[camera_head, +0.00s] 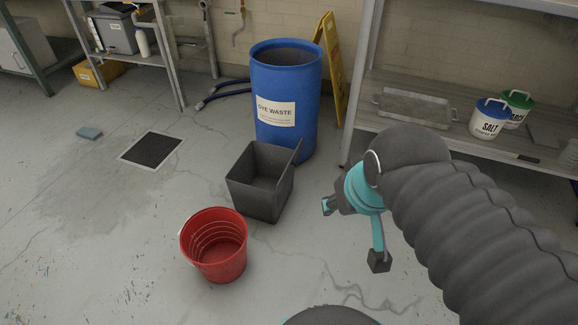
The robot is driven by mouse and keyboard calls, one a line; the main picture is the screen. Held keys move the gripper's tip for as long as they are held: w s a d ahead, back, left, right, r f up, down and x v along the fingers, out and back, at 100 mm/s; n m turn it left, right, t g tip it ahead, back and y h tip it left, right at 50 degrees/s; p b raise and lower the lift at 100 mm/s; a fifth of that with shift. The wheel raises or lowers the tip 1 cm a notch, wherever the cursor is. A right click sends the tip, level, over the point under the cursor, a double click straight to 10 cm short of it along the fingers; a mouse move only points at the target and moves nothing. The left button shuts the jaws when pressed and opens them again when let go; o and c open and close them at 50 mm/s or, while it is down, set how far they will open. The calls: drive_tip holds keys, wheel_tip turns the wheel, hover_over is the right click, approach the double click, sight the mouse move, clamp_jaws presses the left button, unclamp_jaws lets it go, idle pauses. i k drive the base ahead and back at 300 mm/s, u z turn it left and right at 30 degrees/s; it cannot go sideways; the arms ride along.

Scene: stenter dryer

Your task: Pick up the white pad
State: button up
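I see no clear white pad in the head view. A small flat blue-grey pad or sponge (89,132) lies on the floor at the left, near a dark square floor grate. My gripper (352,234) is to the right of the grey bin and the red bucket, at the end of my dark ribbed arm. Its two teal fingers with dark tips are spread apart, and nothing shows between them. My arm hides part of the floor and shelf at the right.
A red bucket (215,246), a grey bin (260,186) and a blue dye waste drum (286,90) stand mid-floor. A yellow sign (333,60) leans behind the drum. A shelf (420,113) holds a tray and tubs. The left floor is mostly clear around the grate (151,150).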

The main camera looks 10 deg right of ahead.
sight(85, 132)
drive_tip(key=u, duration=0.35)
drive_tip(key=k, duration=0.4)
drive_tip(key=u, duration=1.5)
drive_tip(key=i, duration=2.3)
drive_tip(key=u, duration=0.45)
drive_tip(key=i, duration=3.75)
drive_tip(key=z, duration=0.75)
drive_tip(key=i, duration=1.3)
drive_tip(key=z, duration=1.95)
drive_tip(key=i, duration=1.05)
drive_tip(key=z, duration=0.7)
